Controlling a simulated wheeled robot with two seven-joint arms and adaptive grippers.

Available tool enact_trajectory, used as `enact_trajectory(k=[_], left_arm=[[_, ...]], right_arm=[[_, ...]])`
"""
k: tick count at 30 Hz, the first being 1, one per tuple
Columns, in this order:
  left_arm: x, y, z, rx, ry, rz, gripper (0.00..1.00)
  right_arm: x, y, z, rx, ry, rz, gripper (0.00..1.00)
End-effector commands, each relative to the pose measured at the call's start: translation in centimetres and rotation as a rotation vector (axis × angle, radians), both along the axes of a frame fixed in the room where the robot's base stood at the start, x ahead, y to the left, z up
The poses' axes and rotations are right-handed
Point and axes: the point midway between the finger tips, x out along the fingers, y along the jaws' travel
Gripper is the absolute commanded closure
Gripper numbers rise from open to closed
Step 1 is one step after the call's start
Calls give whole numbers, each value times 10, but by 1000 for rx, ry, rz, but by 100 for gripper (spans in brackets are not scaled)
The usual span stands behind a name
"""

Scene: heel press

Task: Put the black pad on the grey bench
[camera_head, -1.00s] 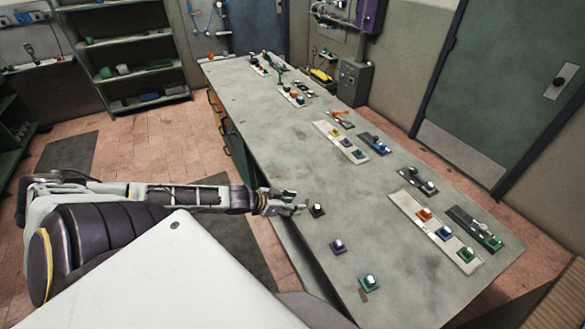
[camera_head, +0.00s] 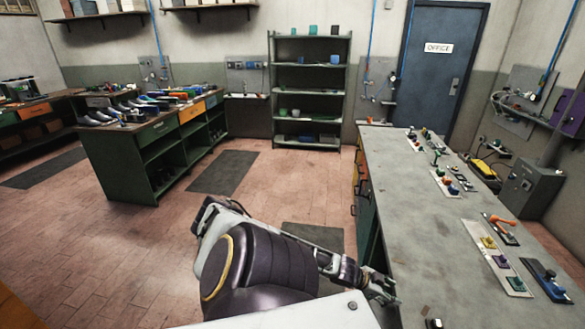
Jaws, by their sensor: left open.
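The grey bench (camera_head: 455,235) runs along the right side, with a stained flat top. A small black pad (camera_head: 433,324) with a light knob lies on its top at the bottom edge of the view, partly cut off. My left gripper (camera_head: 384,290) is open over the near left edge of the bench, to the left of the pad and apart from it. Nothing shows between its fingers. My right gripper is out of view.
Light strips with coloured knobbed pads (camera_head: 497,258) and a blue pad (camera_head: 545,277) lie along the bench's right side. Its left middle is clear. A green workbench (camera_head: 150,165) with goods stands at the left, shelving (camera_head: 308,75) at the back. Open floor lies between.

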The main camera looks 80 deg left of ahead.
Motion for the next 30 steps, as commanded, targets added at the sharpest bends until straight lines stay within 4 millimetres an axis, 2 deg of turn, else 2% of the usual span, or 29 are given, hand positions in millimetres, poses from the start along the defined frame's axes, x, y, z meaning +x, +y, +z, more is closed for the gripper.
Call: enact_trajectory(k=[1,6,9,15,19,23,30], left_arm=[[-6,15,-17,13,12,35,53],[-29,53,-70,61,62,118,53],[-48,69,-103,85,99,161,53],[-91,84,-171,123,187,226,53],[-124,82,-215,140,254,254,53],[-158,70,-259,151,326,272,53],[-224,23,-332,159,467,269,53]], right_arm=[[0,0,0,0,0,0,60],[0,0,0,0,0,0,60],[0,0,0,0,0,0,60],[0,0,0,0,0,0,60],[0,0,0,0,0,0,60],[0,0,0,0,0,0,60],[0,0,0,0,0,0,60]])
